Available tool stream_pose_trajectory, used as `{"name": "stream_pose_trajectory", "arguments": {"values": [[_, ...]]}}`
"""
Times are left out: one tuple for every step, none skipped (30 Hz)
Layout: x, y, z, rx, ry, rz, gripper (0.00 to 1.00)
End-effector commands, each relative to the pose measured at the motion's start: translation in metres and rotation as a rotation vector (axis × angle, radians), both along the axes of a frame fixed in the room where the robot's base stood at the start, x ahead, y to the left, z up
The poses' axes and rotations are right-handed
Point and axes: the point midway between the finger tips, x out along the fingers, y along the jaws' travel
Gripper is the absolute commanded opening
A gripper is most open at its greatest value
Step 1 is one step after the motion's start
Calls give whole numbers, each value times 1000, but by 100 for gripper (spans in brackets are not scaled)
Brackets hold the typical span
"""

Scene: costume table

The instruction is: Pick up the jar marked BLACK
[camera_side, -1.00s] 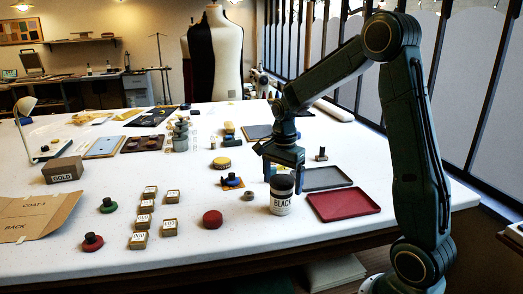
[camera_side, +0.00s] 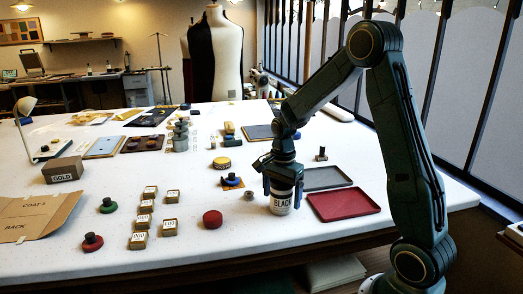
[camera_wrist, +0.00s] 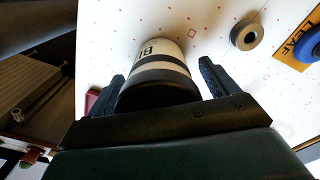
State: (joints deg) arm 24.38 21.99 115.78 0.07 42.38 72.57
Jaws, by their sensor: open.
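The jar marked BLACK (camera_side: 281,202) stands upright on the white table near its front edge. It has a pale body with a dark band and a dark top. My gripper (camera_side: 283,190) is lowered over the jar from above, with its fingers on either side. In the wrist view the jar (camera_wrist: 160,65) sits between the two open fingers of my gripper (camera_wrist: 160,85), with a visible gap on the right side. Contact on the left side is hard to tell.
A red tray (camera_side: 343,205) and a grey tray (camera_side: 326,178) lie right of the jar. A small grey ring (camera_side: 249,195) and a red disc (camera_side: 212,219) lie to its left. A blue-topped stamp (camera_side: 232,180) is behind left. Several small labelled boxes stand farther left.

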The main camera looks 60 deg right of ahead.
Motion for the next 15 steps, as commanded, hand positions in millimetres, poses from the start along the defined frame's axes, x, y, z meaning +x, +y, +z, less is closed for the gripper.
{"name": "stream_pose_trajectory", "arguments": {"values": [[0,0,0,0,0,0,80],[0,0,0,0,0,0,74],[0,0,0,0,0,0,67],[0,0,0,0,0,0,61],[0,0,0,0,0,0,55],[0,0,0,0,0,0,47],[0,0,0,0,0,0,41],[0,0,0,0,0,0,35],[0,0,1,0,-1,0,31],[0,0,1,0,-1,0,31],[0,0,1,0,-1,0,31],[0,0,1,0,-1,0,31],[0,0,1,0,-1,0,31],[0,0,1,0,-1,0,31],[0,0,1,0,-1,0,31]]}}
